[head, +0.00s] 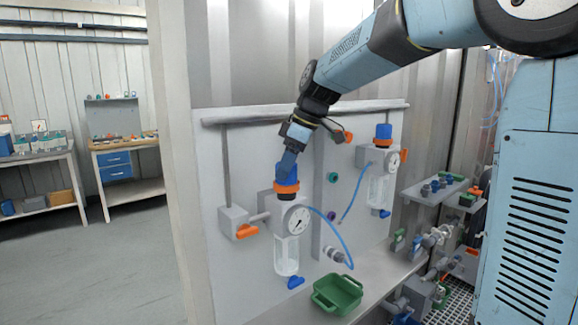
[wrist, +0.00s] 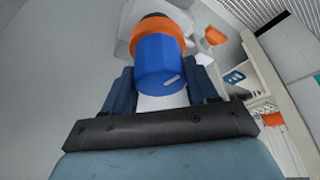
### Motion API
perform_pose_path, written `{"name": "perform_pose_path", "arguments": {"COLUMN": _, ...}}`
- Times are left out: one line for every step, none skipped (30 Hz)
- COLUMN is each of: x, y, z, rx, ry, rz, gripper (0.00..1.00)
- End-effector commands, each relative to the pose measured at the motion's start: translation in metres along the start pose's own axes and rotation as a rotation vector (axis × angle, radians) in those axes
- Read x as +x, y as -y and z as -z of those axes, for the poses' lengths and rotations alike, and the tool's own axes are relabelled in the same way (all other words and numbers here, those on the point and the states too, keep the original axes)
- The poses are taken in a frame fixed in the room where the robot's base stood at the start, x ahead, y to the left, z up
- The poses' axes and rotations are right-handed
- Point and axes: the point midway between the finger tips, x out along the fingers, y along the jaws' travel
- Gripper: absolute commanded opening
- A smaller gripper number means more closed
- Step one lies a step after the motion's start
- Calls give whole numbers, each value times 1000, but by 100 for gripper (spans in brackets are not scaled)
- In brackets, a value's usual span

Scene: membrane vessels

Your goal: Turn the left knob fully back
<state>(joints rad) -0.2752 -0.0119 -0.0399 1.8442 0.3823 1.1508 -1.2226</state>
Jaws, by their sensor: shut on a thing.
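The left vessel carries a blue knob with an orange collar; in the wrist view the blue knob (wrist: 158,65) shows a pale mark on its top face near the lower right. The orange collar (head: 286,187) sits below it in the head view, above a grey block with a round gauge (head: 298,220). My gripper (head: 287,168) comes down on the knob from above and is shut on it, one finger on each side. In the head view the fingers hide most of the knob.
A second vessel with a blue knob (head: 383,131) stands to the right. An orange lever (head: 247,231) is left of the left vessel, and a blue hose (head: 334,232) curves down on its right. A green tray (head: 337,294) sits on the bench below.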

Motion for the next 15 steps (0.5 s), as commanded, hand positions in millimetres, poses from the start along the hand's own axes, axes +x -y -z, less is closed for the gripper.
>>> {"name": "perform_pose_path", "arguments": {"x": -1, "y": -4, "z": -3, "rx": -23, "ry": 2, "rz": 7, "gripper": 28}}
{"name": "perform_pose_path", "arguments": {"x": -1, "y": -4, "z": -3, "rx": -42, "ry": 2, "rz": 15, "gripper": 28}}
{"name": "perform_pose_path", "arguments": {"x": -1, "y": -4, "z": -3, "rx": -64, "ry": 2, "rz": 24, "gripper": 28}}
{"name": "perform_pose_path", "arguments": {"x": -1, "y": -4, "z": -3, "rx": -80, "ry": 1, "rz": 29, "gripper": 28}}
{"name": "perform_pose_path", "arguments": {"x": -1, "y": -4, "z": -3, "rx": -95, "ry": 1, "rz": 35, "gripper": 28}}
{"name": "perform_pose_path", "arguments": {"x": -1, "y": -4, "z": -3, "rx": -112, "ry": 2, "rz": 43, "gripper": 28}}
{"name": "perform_pose_path", "arguments": {"x": -1, "y": -4, "z": -3, "rx": -126, "ry": 2, "rz": 48, "gripper": 28}}
{"name": "perform_pose_path", "arguments": {"x": -1, "y": -4, "z": -3, "rx": -136, "ry": 2, "rz": 52, "gripper": 28}}
{"name": "perform_pose_path", "arguments": {"x": -2, "y": -4, "z": -3, "rx": -150, "ry": 2, "rz": 57, "gripper": 28}}
{"name": "perform_pose_path", "arguments": {"x": -2, "y": -4, "z": -3, "rx": -158, "ry": 2, "rz": 60, "gripper": 28}}
{"name": "perform_pose_path", "arguments": {"x": -2, "y": -4, "z": -3, "rx": -166, "ry": 2, "rz": 63, "gripper": 28}}
{"name": "perform_pose_path", "arguments": {"x": -2, "y": -4, "z": -3, "rx": -176, "ry": 3, "rz": 68, "gripper": 28}}
{"name": "perform_pose_path", "arguments": {"x": -2, "y": -4, "z": -3, "rx": -182, "ry": 3, "rz": 70, "gripper": 28}}
{"name": "perform_pose_path", "arguments": {"x": -2, "y": -5, "z": -4, "rx": -187, "ry": 3, "rz": 72, "gripper": 28}}
{"name": "perform_pose_path", "arguments": {"x": -2, "y": -5, "z": -4, "rx": -192, "ry": 3, "rz": 74, "gripper": 28}}
